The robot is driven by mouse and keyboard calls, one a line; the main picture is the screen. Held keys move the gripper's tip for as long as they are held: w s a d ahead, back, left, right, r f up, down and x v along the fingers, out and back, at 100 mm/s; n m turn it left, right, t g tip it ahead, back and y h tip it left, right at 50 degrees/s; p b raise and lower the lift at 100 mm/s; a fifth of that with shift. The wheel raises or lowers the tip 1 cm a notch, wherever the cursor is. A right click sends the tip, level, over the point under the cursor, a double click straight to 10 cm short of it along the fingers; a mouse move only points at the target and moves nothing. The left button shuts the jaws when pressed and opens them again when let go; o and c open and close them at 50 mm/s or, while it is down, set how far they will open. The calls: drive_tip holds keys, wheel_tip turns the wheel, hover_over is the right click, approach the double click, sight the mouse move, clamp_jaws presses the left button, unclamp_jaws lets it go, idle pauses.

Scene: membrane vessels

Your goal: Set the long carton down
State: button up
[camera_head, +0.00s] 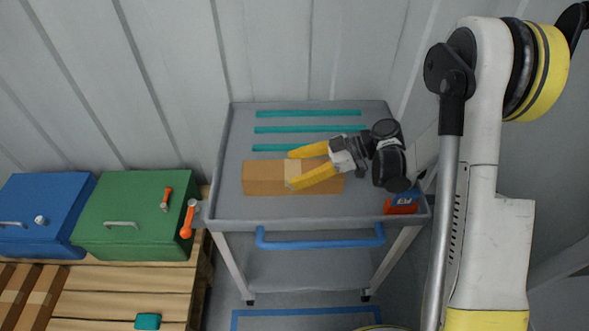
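The long brown carton (263,178), with a paler tape band across its middle, lies lengthwise left to right over the grey top tray of a cart (232,150). It looks level, and I see no clear gap under it. My gripper (290,169) reaches in from the right with two yellow fingers spread apart. The near finger covers part of the carton's right half and its tape. The far finger shows just beyond the carton's back edge. Whether the fingers press on the carton or stand clear of it cannot be told from this view.
Several teal strips (308,113) lie on the tray behind the carton. A small red and blue box (401,204) is at its front right corner. A blue handle (320,239) runs along the cart's front. Green (135,207) and blue (40,205) boxes stand on a pallet at left.

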drive_tip(key=shift+o, duration=1.2)
